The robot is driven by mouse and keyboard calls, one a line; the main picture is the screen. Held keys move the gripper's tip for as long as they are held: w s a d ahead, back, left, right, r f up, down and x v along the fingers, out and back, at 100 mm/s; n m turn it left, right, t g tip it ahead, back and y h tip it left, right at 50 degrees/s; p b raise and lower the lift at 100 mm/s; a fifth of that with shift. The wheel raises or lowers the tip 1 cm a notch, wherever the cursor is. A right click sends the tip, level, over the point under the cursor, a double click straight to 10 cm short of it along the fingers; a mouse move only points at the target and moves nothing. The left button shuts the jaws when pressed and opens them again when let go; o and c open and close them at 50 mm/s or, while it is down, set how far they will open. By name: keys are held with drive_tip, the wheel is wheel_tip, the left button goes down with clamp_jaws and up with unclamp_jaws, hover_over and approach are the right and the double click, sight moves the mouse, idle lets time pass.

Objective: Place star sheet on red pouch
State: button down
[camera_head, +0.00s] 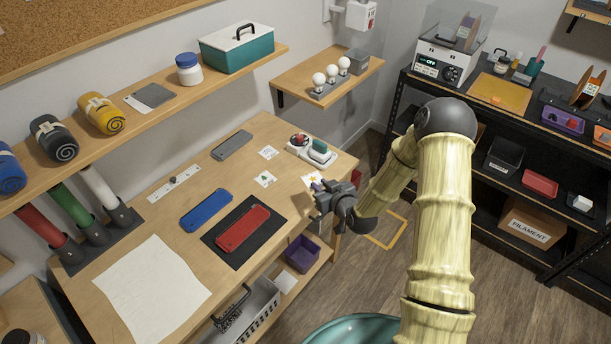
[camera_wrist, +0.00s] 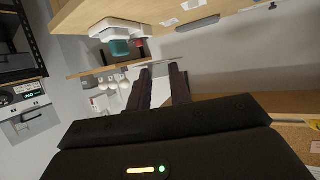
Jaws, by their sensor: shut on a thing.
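The red pouch (camera_head: 243,229) lies flat on a black mat (camera_head: 225,244) near the workbench's front edge. My gripper (camera_head: 320,192) is at the right end of the workbench, to the right of the pouch and apart from it. A white star sheet (camera_head: 312,180) with a yellow-orange star shows at its fingertips, and the gripper is shut on it. The gripper partly hides the sheet.
A blue pouch (camera_head: 207,210) and a grey pouch (camera_head: 232,145) lie on the workbench. Two other small sheets (camera_head: 264,178) lie near a white device (camera_head: 311,149). A large white sheet (camera_head: 152,288) covers the left front. A purple bin (camera_head: 302,254) sits on the shelf below.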

drive_tip(key=s+d+r+m+t+h+p, duration=0.1)
drive_tip(key=s+d+m+h+p, duration=0.4)
drive_tip(key=d, duration=0.7)
drive_tip(key=shift+s+r+m+t+h, duration=0.45)
drive_tip(key=shift+r+h, duration=0.15)
drive_tip(key=shift+h, duration=0.1)
drive_tip(key=shift+w+a, duration=0.1)
